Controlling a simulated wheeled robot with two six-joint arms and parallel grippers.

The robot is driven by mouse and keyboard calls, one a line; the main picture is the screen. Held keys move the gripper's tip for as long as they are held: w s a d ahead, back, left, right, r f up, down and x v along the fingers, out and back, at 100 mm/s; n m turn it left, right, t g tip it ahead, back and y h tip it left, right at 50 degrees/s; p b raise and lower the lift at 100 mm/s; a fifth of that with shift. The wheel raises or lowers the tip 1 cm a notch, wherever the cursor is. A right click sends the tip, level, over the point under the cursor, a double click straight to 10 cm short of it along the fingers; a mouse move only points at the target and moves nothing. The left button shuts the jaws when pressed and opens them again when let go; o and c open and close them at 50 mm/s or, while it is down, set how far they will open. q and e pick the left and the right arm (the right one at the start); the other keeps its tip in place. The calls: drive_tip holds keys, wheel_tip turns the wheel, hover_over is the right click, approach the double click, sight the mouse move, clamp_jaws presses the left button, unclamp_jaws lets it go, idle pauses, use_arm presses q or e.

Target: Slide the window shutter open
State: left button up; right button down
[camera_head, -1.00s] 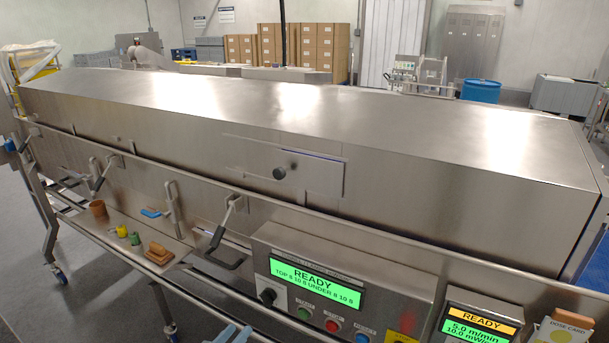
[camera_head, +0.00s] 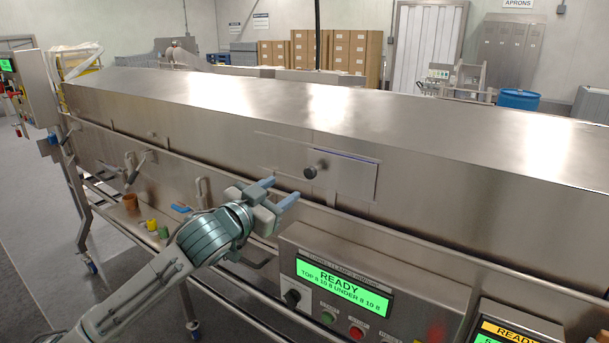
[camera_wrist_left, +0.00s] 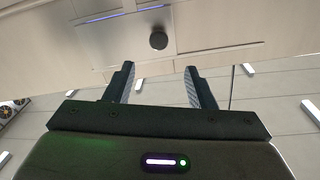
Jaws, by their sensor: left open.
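The window shutter (camera_head: 350,181) is a flat steel panel on the front of the long steel tunnel (camera_head: 220,125). A dark round knob (camera_head: 311,171) sits near its left edge, and a thin blue line shows along its top edge. My left gripper (camera_head: 279,190) is open and empty, just left of and below the knob, with its blue-grey fingers pointing toward the tunnel. In the left wrist view the knob (camera_wrist_left: 158,41) appears beyond the open fingertips (camera_wrist_left: 160,70), apart from them. The shutter panel (camera_wrist_left: 105,38) also shows there. My right gripper is not in view.
Below the shutter is a control box with a green READY screen (camera_head: 344,287) and buttons. A rail and lever handles (camera_head: 200,192) run along the tunnel front. A brown cup (camera_head: 131,202) and small yellow and green items stand on the lower left shelf.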

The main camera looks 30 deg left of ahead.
sight(308, 173)
use_arm(q)
drive_tip(key=w+p, duration=0.1)
drive_tip(key=w, duration=0.2)
drive_tip(key=w+p, duration=0.2)
drive_tip(key=w, duration=0.1)
drive_tip(key=w+d+p, duration=0.1)
drive_tip(key=w, duration=0.2)
drive_tip(key=shift+w, duration=0.4)
drive_tip(key=shift+c, duration=0.2)
drive_tip(key=shift+a, duration=0.1)
clamp_jaws()
